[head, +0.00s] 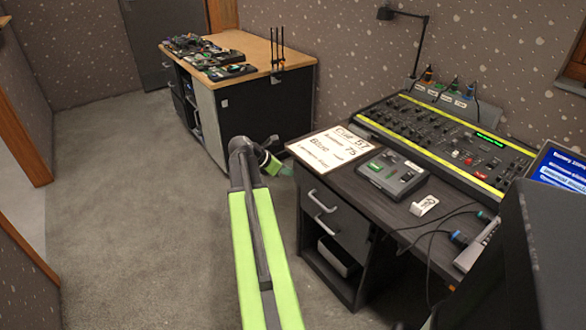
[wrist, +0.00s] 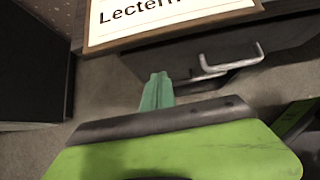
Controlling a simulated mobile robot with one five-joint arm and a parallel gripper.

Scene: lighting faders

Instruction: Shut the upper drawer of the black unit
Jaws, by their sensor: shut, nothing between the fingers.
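The black unit (head: 352,280) stands under the right desk, with an open shelf below its drawers. Its upper drawer (head: 345,208) has a pale bar handle (head: 323,202); a second bar handle (head: 326,227) is just below. I cannot tell how far the upper drawer stands out. In the wrist view, the upper handle (wrist: 232,60) and the lower handle (wrist: 195,80) are right of my fingertips. My gripper (head: 284,169) has green fingers, shut and empty, left of the drawer front near desktop height. The fingertips (wrist: 158,78) show no clear contact with the drawer.
A lettered board (head: 328,147) lies on the desk corner, close above the fingertips in the wrist view. A small grey console (head: 392,175), a large fader desk (head: 445,138) and cables fill the desktop. Another bench (head: 240,110) stands behind; open carpet (head: 130,220) lies left.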

